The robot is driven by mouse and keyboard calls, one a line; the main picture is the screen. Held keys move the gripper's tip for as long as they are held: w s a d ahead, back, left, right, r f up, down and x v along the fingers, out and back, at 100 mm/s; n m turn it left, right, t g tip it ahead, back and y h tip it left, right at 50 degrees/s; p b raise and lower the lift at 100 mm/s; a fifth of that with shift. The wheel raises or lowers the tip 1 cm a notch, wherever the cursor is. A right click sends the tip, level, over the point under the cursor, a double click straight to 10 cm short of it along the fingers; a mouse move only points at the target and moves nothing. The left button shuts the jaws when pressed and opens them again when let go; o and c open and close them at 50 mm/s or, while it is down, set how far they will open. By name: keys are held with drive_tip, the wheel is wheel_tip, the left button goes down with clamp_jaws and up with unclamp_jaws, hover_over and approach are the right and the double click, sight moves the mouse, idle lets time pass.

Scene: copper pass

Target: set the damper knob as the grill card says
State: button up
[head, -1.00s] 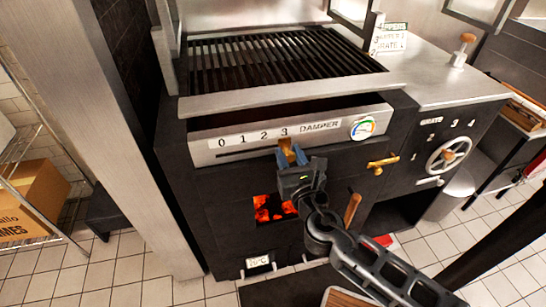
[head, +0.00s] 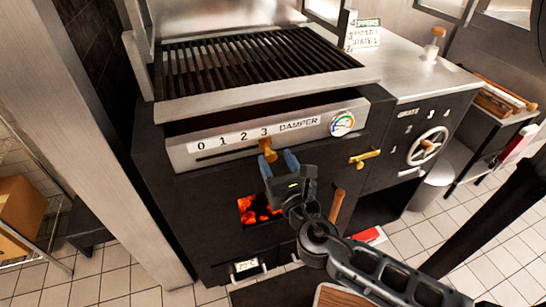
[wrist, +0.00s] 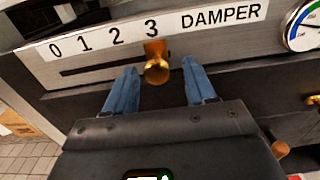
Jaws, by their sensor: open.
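The damper knob (head: 267,150), a small brass handle, sits in a slot on the steel panel under the grill. It stands below the 3 on the 0-to-3 DAMPER scale (head: 232,137), as the wrist view (wrist: 156,66) also shows. My gripper (head: 281,163) is open just in front of the knob. In the wrist view its two blue fingers (wrist: 160,74) lie left and right of the knob, with gaps on both sides. The grill card (head: 364,33) stands at the back right of the grill; its lines mention damper and grate, but its numbers are too small to read surely.
A round gauge (head: 342,123) is right of the scale. A brass handle (head: 365,158) and the grate wheel (head: 427,146) are farther right. Glowing coals (head: 259,208) show in an opening below the panel. A wooden handle (head: 337,205) is right of my gripper.

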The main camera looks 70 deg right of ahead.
drive_tip(key=shift+b+v, duration=0.4)
drive_tip(key=shift+v, duration=2)
drive_tip(key=s+a+f+m+t+y, duration=0.1)
drive_tip(key=s+a+f+m+y, duration=0.15)
drive_tip(key=a+m+y, duration=0.35)
drive_tip(key=s+a+f+m+y, duration=0.2)
drive_tip(key=s+a+m+y, duration=0.25)
drive_tip(key=a, duration=0.35)
drive_tip(key=s+a+r+m+t+y, duration=0.3)
drive_tip(key=r+m, duration=0.6)
drive_tip(key=m, duration=0.6)
drive_tip(key=s+a, duration=0.1)
drive_tip(key=a, duration=0.1)
drive_tip(key=shift+a+r+y, duration=0.35)
drive_tip(key=shift+a+r, duration=0.05)
